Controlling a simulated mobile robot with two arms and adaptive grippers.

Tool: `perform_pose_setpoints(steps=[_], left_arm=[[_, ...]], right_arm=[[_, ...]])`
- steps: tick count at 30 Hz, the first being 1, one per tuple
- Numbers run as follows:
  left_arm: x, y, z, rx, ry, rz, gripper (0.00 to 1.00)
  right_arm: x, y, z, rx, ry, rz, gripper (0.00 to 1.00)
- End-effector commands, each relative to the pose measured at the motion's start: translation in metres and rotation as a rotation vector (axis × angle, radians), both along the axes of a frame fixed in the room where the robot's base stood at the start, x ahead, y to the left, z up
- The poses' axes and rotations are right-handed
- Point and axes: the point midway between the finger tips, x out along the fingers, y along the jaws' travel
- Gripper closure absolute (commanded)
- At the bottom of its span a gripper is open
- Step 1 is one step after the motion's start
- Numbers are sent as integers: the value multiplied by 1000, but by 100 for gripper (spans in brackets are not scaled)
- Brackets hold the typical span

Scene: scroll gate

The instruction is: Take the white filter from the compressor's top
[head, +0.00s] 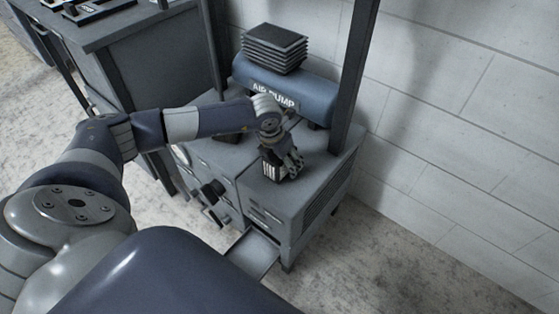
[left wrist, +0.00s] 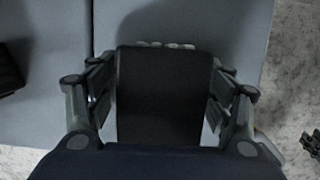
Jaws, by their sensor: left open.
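The grey compressor cabinet (head: 312,182) stands against the wall, with a blue tank marked AIR PUMP (head: 314,96) at the back of its top. The white filter (head: 272,171) is a small block with pale ribs and a dark top, on the front part of the cabinet top. My left gripper (head: 287,168) is over it, pointing down. In the left wrist view the filter's dark top (left wrist: 160,95) lies between the two open fingers, with pale ribs along its far edge. Finger contact cannot be told. My right gripper is not recognisable in these views.
A stack of dark plates (head: 274,47) sits on the tank. A dark post (head: 354,75) rises beside the cabinet top. A tray (head: 253,255) sticks out low at the front. A grey desk (head: 125,30) stands left. A small dark jointed shape (left wrist: 313,144) is cut off at the wrist view's edge.

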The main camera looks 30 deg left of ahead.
Motion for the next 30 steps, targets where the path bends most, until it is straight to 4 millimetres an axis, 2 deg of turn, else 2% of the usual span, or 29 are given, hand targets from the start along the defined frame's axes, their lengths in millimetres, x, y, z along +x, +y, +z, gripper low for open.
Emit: perform_pose_setpoints(steps=[14,30], left_arm=[[0,0,-1,0,0,0,27],[0,0,-3,-1,0,0,27]], right_arm=[[-4,-1,-2,-3,14,0,71],[-1,0,7,-1,4,-1,71]])
